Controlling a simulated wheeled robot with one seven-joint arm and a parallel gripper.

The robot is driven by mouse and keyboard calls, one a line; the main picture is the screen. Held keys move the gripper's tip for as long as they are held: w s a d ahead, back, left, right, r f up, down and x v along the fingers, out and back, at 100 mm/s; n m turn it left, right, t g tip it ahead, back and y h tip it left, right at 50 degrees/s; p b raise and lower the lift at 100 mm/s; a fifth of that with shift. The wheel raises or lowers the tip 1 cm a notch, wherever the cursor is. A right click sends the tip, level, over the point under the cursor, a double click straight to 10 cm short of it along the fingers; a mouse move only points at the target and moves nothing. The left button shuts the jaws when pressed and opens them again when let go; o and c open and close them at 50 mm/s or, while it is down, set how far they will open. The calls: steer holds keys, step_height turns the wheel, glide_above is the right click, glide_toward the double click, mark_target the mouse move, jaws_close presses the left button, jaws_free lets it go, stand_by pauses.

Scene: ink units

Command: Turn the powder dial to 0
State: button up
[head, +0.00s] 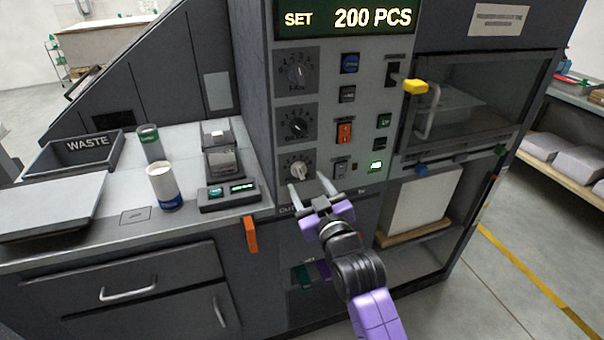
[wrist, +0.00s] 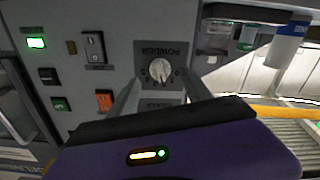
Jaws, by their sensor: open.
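The powder dial (head: 298,169) is the lowest of three dials on the grey machine panel, with a pale round knob on a dark square plate. In the wrist view the dial (wrist: 160,71) appears upside down under the word POWDER; its setting is too small to read. My gripper (head: 309,185) is open and empty, just in front of and slightly below the dial. In the wrist view the fingers of my gripper (wrist: 163,92) stand apart to the left and right of the knob, and I see no contact.
A middle dial (head: 298,126) and a top dial (head: 296,72) sit above. An orange rocker switch (head: 344,133) and a green lit button (head: 376,166) are to the right. A display (head: 345,18) reads SET 200 PCS. A white cup (head: 163,184) stands on the left counter.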

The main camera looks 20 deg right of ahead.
mark_target(301, 175)
steer(key=shift+w, duration=2.25)
jaws_close()
steer(key=shift+n, duration=0.3)
steer(key=n, duration=0.5)
steer(key=n+p, duration=0.1)
steer(key=n, duration=0.5)
steer(key=shift+n, duration=0.3)
